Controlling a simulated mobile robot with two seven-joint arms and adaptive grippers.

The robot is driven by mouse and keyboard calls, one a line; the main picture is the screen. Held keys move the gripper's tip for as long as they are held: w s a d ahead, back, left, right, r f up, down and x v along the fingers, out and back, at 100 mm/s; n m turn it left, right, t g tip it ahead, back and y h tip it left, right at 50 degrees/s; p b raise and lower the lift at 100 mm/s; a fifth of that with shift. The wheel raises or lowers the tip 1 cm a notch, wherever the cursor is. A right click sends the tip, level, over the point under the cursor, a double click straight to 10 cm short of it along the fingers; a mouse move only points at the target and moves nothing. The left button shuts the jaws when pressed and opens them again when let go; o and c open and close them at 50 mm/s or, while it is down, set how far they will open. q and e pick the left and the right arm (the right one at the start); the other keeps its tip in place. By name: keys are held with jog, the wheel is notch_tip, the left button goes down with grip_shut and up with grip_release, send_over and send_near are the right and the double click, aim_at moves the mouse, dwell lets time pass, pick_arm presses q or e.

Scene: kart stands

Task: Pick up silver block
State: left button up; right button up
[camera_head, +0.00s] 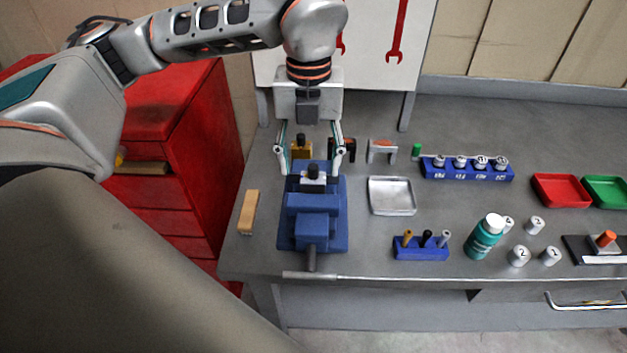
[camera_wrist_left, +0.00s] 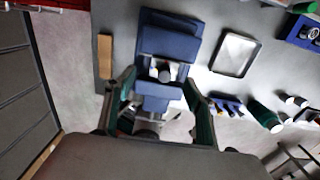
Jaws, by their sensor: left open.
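In the left wrist view the block (camera_wrist_left: 163,74) shows between the fingertips of my left gripper (camera_wrist_left: 160,86), against the blue vise (camera_wrist_left: 168,42). I see no contact between fingers and block. My right gripper is not in view.
A wooden bar (camera_head: 248,212) lies left of the vise, and a silver tray (camera_head: 391,196) lies right. A small blue holder (camera_head: 420,248) and green bottle (camera_head: 484,238) stand front right.

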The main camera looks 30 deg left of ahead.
aim_at(313, 177)
pick_arm(q)
jog(key=f, duration=0.5)
jog(key=shift+w+d+f, duration=0.15)
jog(key=shift+w+f, duration=0.15)
jog(key=shift+f, duration=0.1)
grip_shut()
jog(key=shift+r, duration=0.15)
